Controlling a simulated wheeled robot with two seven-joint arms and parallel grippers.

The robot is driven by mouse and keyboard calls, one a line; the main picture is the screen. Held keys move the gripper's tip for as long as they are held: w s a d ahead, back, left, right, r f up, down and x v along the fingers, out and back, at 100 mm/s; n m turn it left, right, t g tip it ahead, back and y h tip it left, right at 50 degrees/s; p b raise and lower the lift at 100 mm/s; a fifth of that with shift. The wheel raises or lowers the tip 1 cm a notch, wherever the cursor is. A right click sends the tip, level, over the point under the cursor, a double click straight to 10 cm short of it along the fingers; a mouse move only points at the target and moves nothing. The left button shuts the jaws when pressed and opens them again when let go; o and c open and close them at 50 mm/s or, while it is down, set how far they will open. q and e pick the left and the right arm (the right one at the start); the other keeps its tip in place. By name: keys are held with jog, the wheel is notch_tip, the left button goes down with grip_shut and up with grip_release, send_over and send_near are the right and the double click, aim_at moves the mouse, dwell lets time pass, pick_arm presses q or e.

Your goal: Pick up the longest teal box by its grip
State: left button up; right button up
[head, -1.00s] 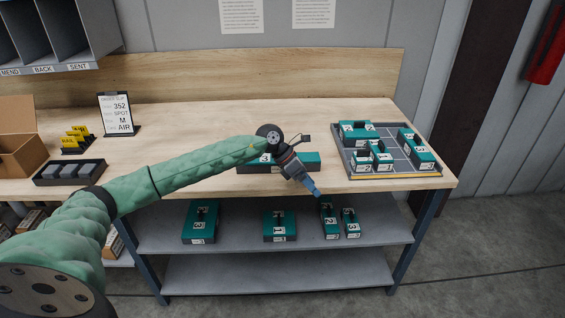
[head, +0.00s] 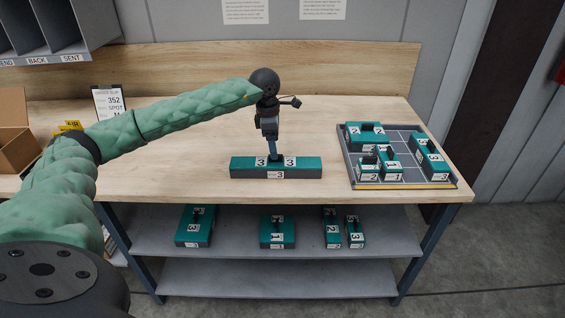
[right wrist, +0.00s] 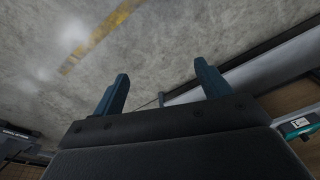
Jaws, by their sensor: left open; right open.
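The longest teal box (head: 247,169), marked 3, lies on the wooden table in the head view, its long side running left to right. My left gripper (head: 275,157) points straight down at the middle of this box. Its blue fingers reach the box top between the two number labels and hide the grip there. I cannot tell whether they touch or straddle the grip. In the right wrist view my right gripper (right wrist: 162,78) is open and empty, with grey floor beyond it.
A grey tray (head: 404,172) with several shorter teal boxes sits at the table's right end. More teal boxes stand on the shelf (head: 365,220) below. A slip stand (head: 109,103) and a cardboard box (head: 14,150) are at the left.

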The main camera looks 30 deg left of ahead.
aim_at(276, 161)
pick_arm(q)
jog(key=shift+f, duration=0.1)
jog(key=shift+s+f, duration=0.15)
jog(key=shift+s, duration=0.05)
jog(key=shift+d+f+p, duration=0.15)
jog(key=shift+f+p, duration=0.25)
jog(key=shift+f, duration=0.2)
jog(key=shift+w+f, duration=0.1)
jog(key=shift+f, duration=0.35)
jog(key=f+p, duration=0.1)
jog(key=f, duration=0.1)
jog(key=f+p, duration=0.1)
jog(key=f, duration=0.1)
jog(key=shift+d+p, duration=0.3)
jog(key=shift+p, duration=0.05)
jog(key=shift+f, duration=0.4)
pick_arm(e)
notch_tip(276, 161, down, 15)
jog(key=s+d, duration=0.1)
jog(key=s, duration=0.1)
jog(key=shift+s, duration=0.1)
pick_arm(q)
jog(key=c, duration=1.5)
